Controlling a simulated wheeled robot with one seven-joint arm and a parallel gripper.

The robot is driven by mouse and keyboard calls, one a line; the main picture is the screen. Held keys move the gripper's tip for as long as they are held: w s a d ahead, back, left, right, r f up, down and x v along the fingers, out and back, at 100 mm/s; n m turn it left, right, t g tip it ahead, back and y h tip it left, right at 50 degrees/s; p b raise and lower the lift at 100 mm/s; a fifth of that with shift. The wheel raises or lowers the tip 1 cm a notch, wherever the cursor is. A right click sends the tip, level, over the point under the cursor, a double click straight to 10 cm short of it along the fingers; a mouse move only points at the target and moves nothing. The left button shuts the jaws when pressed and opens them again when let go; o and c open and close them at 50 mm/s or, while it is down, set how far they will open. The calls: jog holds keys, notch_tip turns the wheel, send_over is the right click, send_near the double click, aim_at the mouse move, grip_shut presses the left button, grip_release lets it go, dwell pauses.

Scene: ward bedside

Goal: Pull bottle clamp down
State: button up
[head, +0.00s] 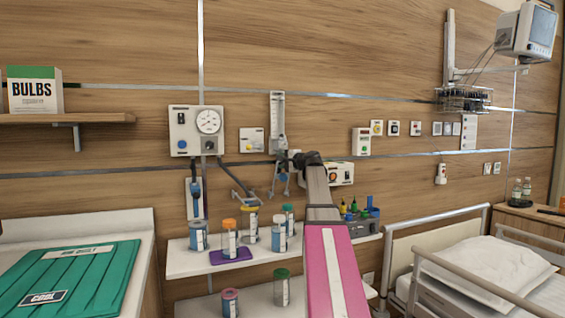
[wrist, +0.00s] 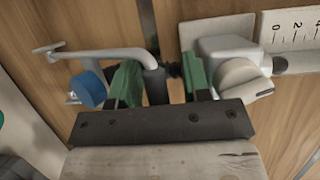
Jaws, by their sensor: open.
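A grey bent fitting (wrist: 112,55) with a blue knob (wrist: 88,90) is close ahead in the wrist view. I cannot tell for sure whether it is the bottle clamp. My gripper (wrist: 160,85) is open. Its green-padded fingers stand on either side of the fitting's dark vertical stem, and whether they touch it is unclear. A pale valve body with a round knob (wrist: 240,78) sits just right of the right finger. In the head view, my gripper (head: 297,160) is at the wall below the upright flowmeter (head: 277,115), and my arm partly hides the spot.
Several bottles, including an orange-capped one (head: 229,238), stand on the white shelf (head: 185,265) below. A gauge box (head: 196,130) is on the wall to the left, and a control box (head: 341,174) is close on the right. A bed rail (head: 440,217) stands farther right.

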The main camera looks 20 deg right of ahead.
grip_shut()
jog(key=s+f+n+t+y, duration=0.4)
jog(key=s+f, duration=0.8)
jog(key=f, duration=0.3)
jog(key=shift+s+d+f+t, duration=0.15)
jog(key=shift+s+t, duration=0.05)
jog(key=shift+t, duration=0.5)
dwell(0.7)
dwell(0.4)
